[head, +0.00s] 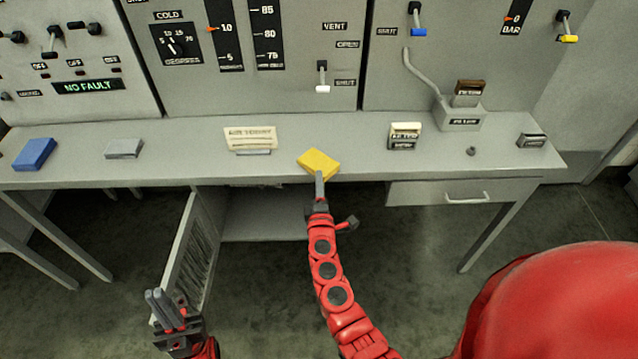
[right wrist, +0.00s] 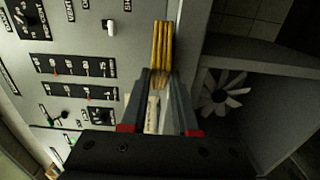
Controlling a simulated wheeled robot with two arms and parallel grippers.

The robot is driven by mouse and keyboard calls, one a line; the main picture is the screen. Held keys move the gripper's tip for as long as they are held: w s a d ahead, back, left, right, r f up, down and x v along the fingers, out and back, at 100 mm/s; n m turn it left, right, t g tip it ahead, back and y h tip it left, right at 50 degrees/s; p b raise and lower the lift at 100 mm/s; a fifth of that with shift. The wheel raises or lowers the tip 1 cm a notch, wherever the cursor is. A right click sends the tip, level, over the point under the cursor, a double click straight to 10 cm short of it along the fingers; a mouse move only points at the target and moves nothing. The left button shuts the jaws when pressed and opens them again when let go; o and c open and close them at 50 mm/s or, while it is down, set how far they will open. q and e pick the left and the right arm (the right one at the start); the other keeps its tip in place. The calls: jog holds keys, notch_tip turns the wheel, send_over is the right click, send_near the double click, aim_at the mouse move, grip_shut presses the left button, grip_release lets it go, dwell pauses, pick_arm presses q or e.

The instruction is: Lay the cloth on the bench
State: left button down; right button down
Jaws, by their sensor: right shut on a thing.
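The yellow folded cloth (head: 320,162) is at the front edge of the grey bench (head: 350,143) in the head view. My right gripper (head: 319,182) is shut on its near edge. In the right wrist view the cloth (right wrist: 162,45) shows edge-on as several yellow layers between the fingertips (right wrist: 161,78). I cannot tell whether the cloth touches the bench top. My left gripper (head: 162,302) is low at the lower left, in front of the bench and away from the cloth. Its fingers are close together and hold nothing visible.
A blue block-like item (head: 34,154), a grey pad (head: 124,149), a cream sign (head: 250,139), a small labelled holder (head: 404,135) and a grey box with a pipe (head: 460,117) stand on the bench. A cabinet door (head: 185,255) hangs open below. Bare bench lies between the items.

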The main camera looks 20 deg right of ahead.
jog(key=shift+f, duration=0.2)
jog(key=c, duration=0.7)
grip_release()
jog(key=shift+o, duration=0.2)
